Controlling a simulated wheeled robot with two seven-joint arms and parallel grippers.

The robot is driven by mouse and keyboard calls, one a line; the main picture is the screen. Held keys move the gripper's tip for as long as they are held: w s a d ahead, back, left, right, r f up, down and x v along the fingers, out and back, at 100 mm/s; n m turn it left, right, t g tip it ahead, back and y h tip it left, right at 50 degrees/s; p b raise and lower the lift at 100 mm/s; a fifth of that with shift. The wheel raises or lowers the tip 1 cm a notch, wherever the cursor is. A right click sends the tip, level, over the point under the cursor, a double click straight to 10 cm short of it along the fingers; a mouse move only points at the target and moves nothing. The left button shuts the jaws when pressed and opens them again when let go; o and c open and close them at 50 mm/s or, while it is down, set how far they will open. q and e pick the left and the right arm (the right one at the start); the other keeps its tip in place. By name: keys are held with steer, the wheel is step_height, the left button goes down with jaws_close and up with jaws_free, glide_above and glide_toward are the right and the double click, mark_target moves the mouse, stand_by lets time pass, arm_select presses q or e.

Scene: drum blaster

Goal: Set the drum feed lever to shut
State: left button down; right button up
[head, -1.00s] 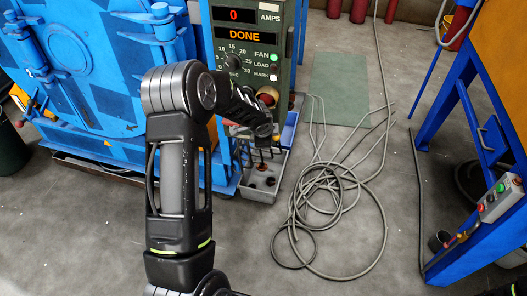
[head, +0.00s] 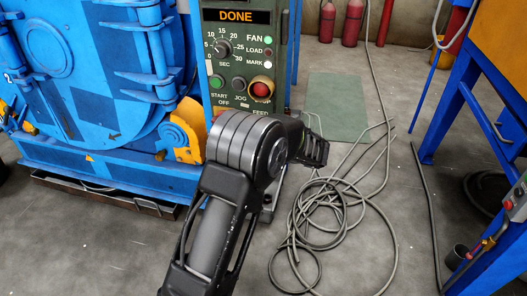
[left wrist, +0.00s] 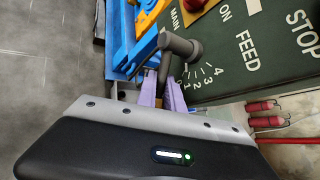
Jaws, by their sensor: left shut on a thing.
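The drum feed lever (left wrist: 164,66) is a grey bar on a round grey hub at the edge of the green control panel (left wrist: 245,50), in the left wrist view. Any shut mark is hidden. My left gripper (left wrist: 164,98), with pale purple fingers, is shut on the lever's outer end. In the head view my own arm covers the lever and the gripper; the panel (head: 240,62) shows above it, reading DONE. My right gripper is not in view.
The blue drum machine (head: 115,115) stands left of the panel. A red stop button (head: 262,90) sits above the FEED label. Coiled grey hoses (head: 335,210) lie on the floor to the right. A blue frame (head: 470,110) stands at the far right.

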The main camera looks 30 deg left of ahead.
arm_select(q)
steer(key=shift+s+a+f+m+y+b, duration=0.1)
steer(key=shift+a+f+m+y+b, duration=0.15)
steer(key=shift+y, duration=0.35)
steer(key=shift+s+a+f+m+y+b, duration=0.15)
steer(key=shift+f+m+y, duration=0.2)
steer(key=shift+y, duration=0.25)
steer(key=shift+w, duration=0.1)
steer(key=c, duration=1.5)
jaws_free()
steer(key=p+v, duration=0.2)
steer(key=v, duration=0.5)
steer(key=shift+d+r, duration=0.1)
steer(key=shift+d, duration=0.2)
